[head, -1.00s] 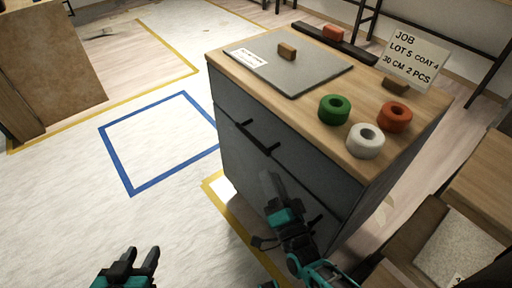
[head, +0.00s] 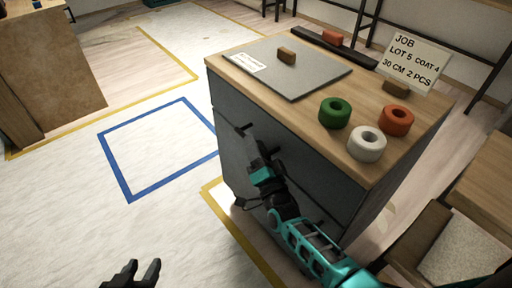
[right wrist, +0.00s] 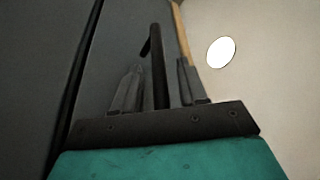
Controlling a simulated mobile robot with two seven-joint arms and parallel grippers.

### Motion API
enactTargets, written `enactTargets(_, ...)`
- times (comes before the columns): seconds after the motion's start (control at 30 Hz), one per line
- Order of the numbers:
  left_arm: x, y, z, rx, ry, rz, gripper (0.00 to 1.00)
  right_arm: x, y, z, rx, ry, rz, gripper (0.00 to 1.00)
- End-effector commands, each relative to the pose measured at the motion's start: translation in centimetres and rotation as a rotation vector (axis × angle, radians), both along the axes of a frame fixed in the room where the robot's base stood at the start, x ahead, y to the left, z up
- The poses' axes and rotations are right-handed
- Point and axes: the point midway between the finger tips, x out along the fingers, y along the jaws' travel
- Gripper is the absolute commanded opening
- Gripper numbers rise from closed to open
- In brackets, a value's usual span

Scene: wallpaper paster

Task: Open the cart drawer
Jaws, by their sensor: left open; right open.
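The grey cart (head: 233,117) with a wooden top stands in the right half of the head view. Its front has dark bar handles, and the upper drawer's handle (head: 243,130) is partly covered by my right gripper. My right gripper (head: 262,150) is at the upper drawer's front. In the right wrist view the dark handle bar (right wrist: 159,70) stands between the two open fingers (right wrist: 158,85), with gaps on both sides. The drawer looks flush with the cart front. My left gripper (head: 143,272) is open and empty, low over the floor at the bottom edge.
On the cart top are a grey board (head: 290,70), green (head: 335,112), white (head: 367,143) and orange (head: 396,120) rolls, and a job sign (head: 413,58). Floor inside the blue tape square (head: 160,147) is clear. A wooden cabinet (head: 65,75) stands at left.

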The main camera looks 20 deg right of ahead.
Motion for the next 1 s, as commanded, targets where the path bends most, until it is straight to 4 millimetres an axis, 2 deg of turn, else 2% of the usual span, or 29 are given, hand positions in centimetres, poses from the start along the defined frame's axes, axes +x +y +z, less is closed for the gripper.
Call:
enactTargets(0.07, 0.07, 0.05, 0.02, 0.002, -0.002, 0.000, 0.43, -0.02, 0.00, 0.00, 0.000, 0.000, 0.000, 0.36)
enactTargets(0.43, 0.28, 0.28, 0.12, 0.011, -0.007, -0.006, 0.43, -0.04, -0.01, 0.00, 0.000, 0.000, 0.000, 0.01)
enactTargets(1.0, 0.21, 0.26, 0.08, 0.010, -0.006, -0.005, 0.43, -0.08, 0.03, -0.02, -0.001, 0.000, 0.000, 0.00)
